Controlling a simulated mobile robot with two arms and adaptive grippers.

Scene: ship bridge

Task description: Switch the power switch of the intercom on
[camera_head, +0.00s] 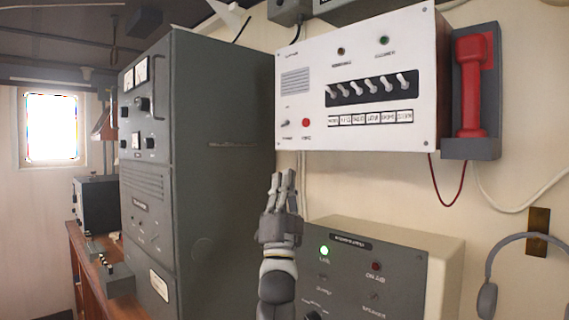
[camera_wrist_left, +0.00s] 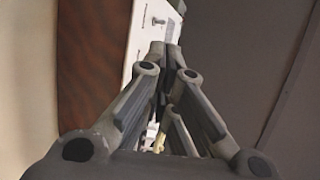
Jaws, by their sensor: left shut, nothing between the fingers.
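The intercom (camera_head: 356,85) is a white panel on the wall with a speaker grille, a row of several toggle switches and a red handset (camera_head: 472,85) at its right. A small toggle at its lower left (camera_head: 286,123), beside a red button (camera_head: 306,122), looks like the power switch; its position is too small to tell. My left gripper (camera_head: 284,178) is shut and empty, pointing up, just below the panel's lower left corner and apart from the toggle in the picture. In the left wrist view the shut fingers (camera_wrist_left: 174,58) point toward the white panel (camera_wrist_left: 150,40). My right gripper is out of view.
A tall grey cabinet (camera_head: 226,150) stands close at the left of my gripper. Below the intercom is a grey box (camera_head: 365,262) with a lit green lamp. Headphones (camera_head: 490,290) hang at the right. Cables run below the handset.

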